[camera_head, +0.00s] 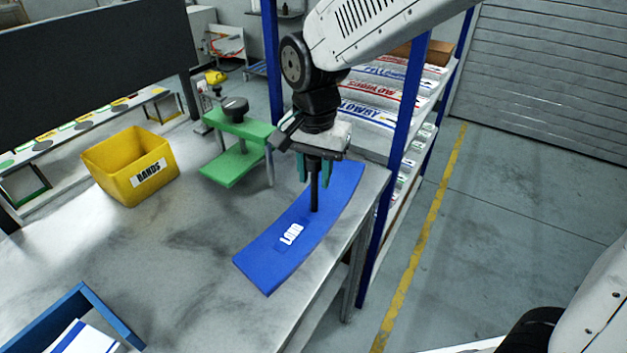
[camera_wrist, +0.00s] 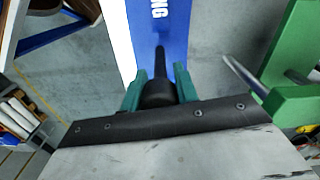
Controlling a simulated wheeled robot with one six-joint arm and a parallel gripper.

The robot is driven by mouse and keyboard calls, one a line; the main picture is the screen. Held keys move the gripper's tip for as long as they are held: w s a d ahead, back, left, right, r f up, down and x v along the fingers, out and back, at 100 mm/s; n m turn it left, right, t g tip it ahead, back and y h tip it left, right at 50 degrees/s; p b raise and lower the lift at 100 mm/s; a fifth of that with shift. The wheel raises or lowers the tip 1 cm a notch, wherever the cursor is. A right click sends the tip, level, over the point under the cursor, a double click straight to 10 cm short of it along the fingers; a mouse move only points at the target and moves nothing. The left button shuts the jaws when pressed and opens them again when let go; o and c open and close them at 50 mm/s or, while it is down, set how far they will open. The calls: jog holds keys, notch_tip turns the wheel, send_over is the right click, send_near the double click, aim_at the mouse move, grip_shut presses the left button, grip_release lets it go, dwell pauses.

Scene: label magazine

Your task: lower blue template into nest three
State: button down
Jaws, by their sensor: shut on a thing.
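The blue template (camera_head: 275,262) is a long, slightly curved blue board with white lettering on it. In the head view it appears over the right end of the grey worktable, and I cannot tell whether it touches the top. A black upright post with a knob (camera_wrist: 158,92) rises from it. My gripper (camera_head: 315,172) is shut on this knob, with a teal finger on each side. The wrist view shows my gripper (camera_wrist: 160,90) close on the knob and part of the blue board (camera_wrist: 178,45) beyond. I cannot make out which place is nest three.
A green stand (camera_head: 238,132) with a black knob is left of my gripper. A yellow bin (camera_head: 143,182) stands further left on the worktable (camera_head: 180,255). A blue tray (camera_head: 60,312) is at the near left. A shelf with bags (camera_head: 380,95) stands behind.

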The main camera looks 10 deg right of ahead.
aim_at(315, 159)
jog(key=shift+r, duration=1.5)
jog(key=shift+s+r, duration=0.15)
jog(key=shift+s, duration=0.05)
jog(key=s+d+r, duration=0.1)
jog(key=s+d, duration=0.1)
jog(key=s, duration=1.3)
jog(key=shift+s+r, duration=0.2)
jog(key=shift+s, duration=0.05)
jog(key=shift+a, duration=0.1)
